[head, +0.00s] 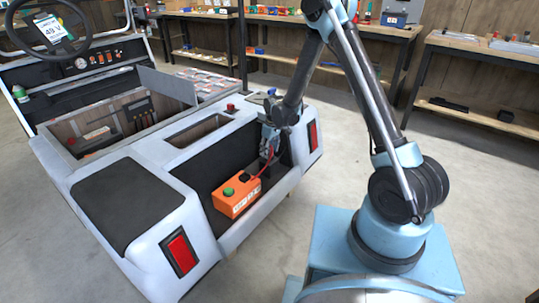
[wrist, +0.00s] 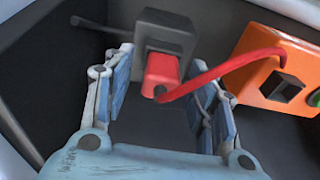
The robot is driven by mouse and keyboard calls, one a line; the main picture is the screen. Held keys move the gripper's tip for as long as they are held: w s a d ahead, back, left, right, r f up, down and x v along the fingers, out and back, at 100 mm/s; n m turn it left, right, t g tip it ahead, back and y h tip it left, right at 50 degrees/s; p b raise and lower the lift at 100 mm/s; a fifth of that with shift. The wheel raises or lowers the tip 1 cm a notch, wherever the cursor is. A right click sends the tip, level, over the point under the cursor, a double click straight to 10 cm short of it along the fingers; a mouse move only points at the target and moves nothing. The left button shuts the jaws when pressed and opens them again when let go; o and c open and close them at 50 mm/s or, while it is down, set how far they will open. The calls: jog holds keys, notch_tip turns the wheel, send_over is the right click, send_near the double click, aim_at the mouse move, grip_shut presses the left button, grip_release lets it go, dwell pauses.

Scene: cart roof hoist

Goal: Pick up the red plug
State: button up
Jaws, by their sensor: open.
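The red plug (wrist: 160,73) shows in the wrist view, at the front of a dark grey socket block (wrist: 164,32). It looks seated in that block. A red cable (wrist: 222,69) runs from the plug to the orange box (wrist: 277,66) on the right. My gripper (wrist: 163,85) is open, with one finger on each side of the plug and a visible gap on both sides. In the head view my gripper (head: 268,148) is inside the cart's rear recess, just behind the orange box (head: 237,194). The plug is mostly hidden there by the gripper.
The cart (head: 150,167) has white walls close around the recess. The orange box carries a green and a dark button. A red knob (head: 231,108) stands on the cart's top. Shelves with small parts (head: 290,17) line the back; the floor at right is free.

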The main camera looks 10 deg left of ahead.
grip_shut()
jog(key=shift+r, duration=5.05)
